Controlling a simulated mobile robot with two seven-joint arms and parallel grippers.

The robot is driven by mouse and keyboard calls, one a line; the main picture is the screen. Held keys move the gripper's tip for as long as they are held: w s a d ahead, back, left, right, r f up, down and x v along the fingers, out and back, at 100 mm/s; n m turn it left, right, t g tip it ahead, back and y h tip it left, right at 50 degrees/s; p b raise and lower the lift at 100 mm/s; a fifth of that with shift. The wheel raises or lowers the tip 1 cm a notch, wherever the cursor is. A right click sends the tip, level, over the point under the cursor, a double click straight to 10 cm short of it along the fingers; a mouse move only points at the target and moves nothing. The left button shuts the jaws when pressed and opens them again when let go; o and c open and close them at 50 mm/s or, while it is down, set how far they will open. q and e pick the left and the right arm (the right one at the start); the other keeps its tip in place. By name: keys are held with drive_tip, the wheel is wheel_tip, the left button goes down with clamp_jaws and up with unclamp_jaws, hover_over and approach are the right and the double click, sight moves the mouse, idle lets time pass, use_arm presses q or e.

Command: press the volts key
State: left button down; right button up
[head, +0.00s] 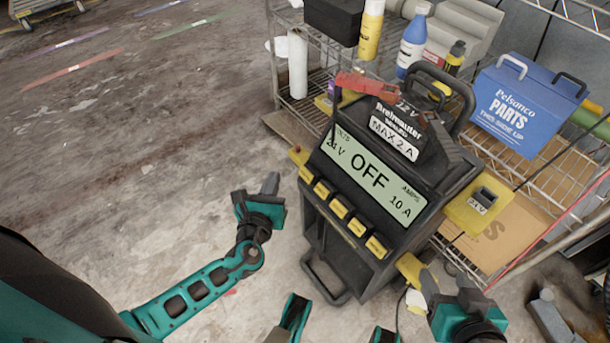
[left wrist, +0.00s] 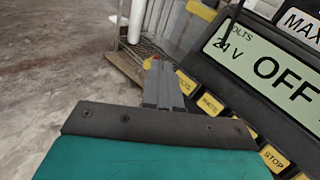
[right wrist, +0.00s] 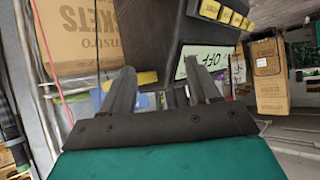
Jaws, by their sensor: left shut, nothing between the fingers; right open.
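A black battery charger (head: 330,245) stands upright, its lit display (head: 372,180) reading 24 V, OFF and 10 A. A slanted row of yellow keys runs below the display. The leftmost key (head: 306,174) lies nearest the VOLTS reading; it also shows in the left wrist view (left wrist: 187,82), its label too blurred to read surely. My left gripper (head: 270,183) is shut and empty, left of that key. In the left wrist view its fingertips (left wrist: 157,62) appear beside the key, with contact unclear. My right gripper (right wrist: 160,82) is open and empty by the charger's right side.
A wire shelf (head: 290,105) behind the charger holds bottles and a blue parts box (head: 526,102). A red clamp (head: 358,84) rests on the charger's top left.

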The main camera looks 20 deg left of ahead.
sight(307, 174)
use_arm(q)
drive_tip(key=w+d+f+b, duration=0.2)
drive_tip(key=w+d+f, duration=0.1)
drive_tip(key=w, duration=0.2)
drive_tip(key=shift+f, duration=0.35)
use_arm(e)
drive_tip(key=shift+w+a+f+y, duration=0.3)
drive_tip(key=shift+a+f, duration=0.15)
drive_tip(key=shift+a, duration=0.1)
use_arm(q)
drive_tip(key=shift+w, duration=0.1)
use_arm(e)
drive_tip(key=shift+d, duration=0.1)
drive_tip(key=shift+s+f, duration=0.15)
drive_tip(key=shift+w, duration=0.2)
idle(0.5)
use_arm(q)
drive_tip(key=shift+w+d+f, duration=0.1)
drive_tip(key=shift+w+d+f, duration=0.15)
drive_tip(key=shift+w, duration=0.05)
use_arm(e)
drive_tip(key=shift+s, duration=0.1)
